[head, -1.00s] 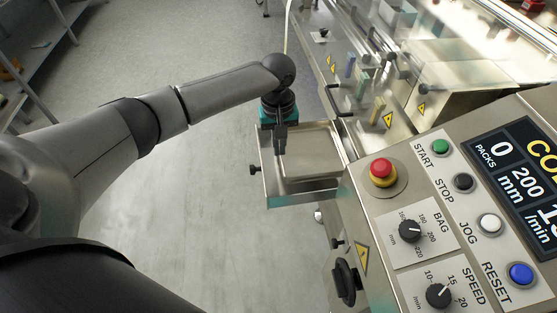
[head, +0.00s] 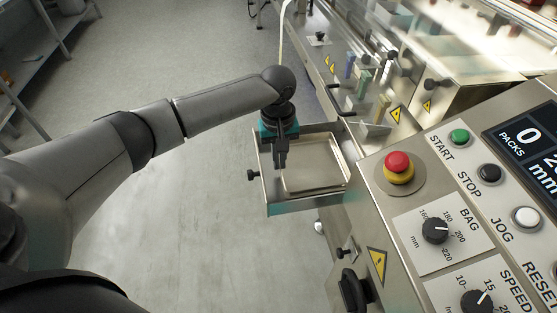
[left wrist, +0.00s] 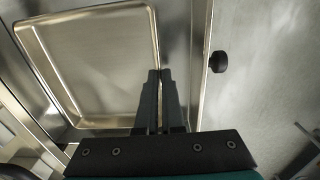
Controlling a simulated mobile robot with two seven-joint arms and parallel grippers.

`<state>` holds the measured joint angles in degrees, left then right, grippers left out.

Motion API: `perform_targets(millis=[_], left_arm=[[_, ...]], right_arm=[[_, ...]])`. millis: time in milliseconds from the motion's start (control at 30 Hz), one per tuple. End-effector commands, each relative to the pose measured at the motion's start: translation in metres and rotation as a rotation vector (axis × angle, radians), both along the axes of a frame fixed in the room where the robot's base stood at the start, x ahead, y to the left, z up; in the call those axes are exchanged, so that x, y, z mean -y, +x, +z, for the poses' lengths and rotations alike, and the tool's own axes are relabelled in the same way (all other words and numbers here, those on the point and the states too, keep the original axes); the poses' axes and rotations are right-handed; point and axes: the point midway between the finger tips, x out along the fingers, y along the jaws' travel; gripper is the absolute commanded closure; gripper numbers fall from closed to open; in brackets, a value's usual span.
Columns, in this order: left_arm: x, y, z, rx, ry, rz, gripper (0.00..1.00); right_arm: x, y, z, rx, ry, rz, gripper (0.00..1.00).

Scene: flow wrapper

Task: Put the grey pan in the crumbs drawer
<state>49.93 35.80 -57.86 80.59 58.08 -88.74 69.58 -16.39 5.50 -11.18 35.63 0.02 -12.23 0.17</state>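The grey pan (head: 318,168) is a shallow metal tray with a raised rim. It lies within the walls of the open crumbs drawer (head: 305,204); whether it rests fully on the drawer floor I cannot tell. My left gripper (head: 281,160) points down at the pan's left side, its fingers close together on the rim. In the left wrist view the fingers (left wrist: 159,75) meet at the edge of the pan (left wrist: 85,65), beside the drawer wall (left wrist: 198,50). They hide part of the rim. My right gripper is not in view.
The drawer has a dark knob (head: 253,175) on its outer left side. The control panel with a red stop button (head: 398,162) and dials stands close on the right. Machine guards (head: 450,60) rise behind. The floor (head: 200,220) left of the drawer is clear.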

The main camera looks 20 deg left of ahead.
Motion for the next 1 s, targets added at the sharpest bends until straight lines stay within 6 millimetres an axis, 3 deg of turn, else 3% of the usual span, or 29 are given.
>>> perform_targets(millis=[133, 400, 733, 1000], left_arm=[[0.001, 0.001, -0.001, 0.002, -0.003, 0.001, 1.0], [0.0, 0.0, -0.003, 0.0, 0.0, 0.001, 0.66], [0.0, 0.001, 0.0, 0.002, 0.0, 0.0, 0.65], [-0.001, 0.0, 0.052, 0.003, -0.001, 0.0, 0.65]], right_arm=[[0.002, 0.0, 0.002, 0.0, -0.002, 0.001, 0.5], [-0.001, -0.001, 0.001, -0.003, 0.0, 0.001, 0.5], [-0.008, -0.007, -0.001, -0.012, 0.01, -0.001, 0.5], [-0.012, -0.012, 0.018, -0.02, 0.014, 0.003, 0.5]])
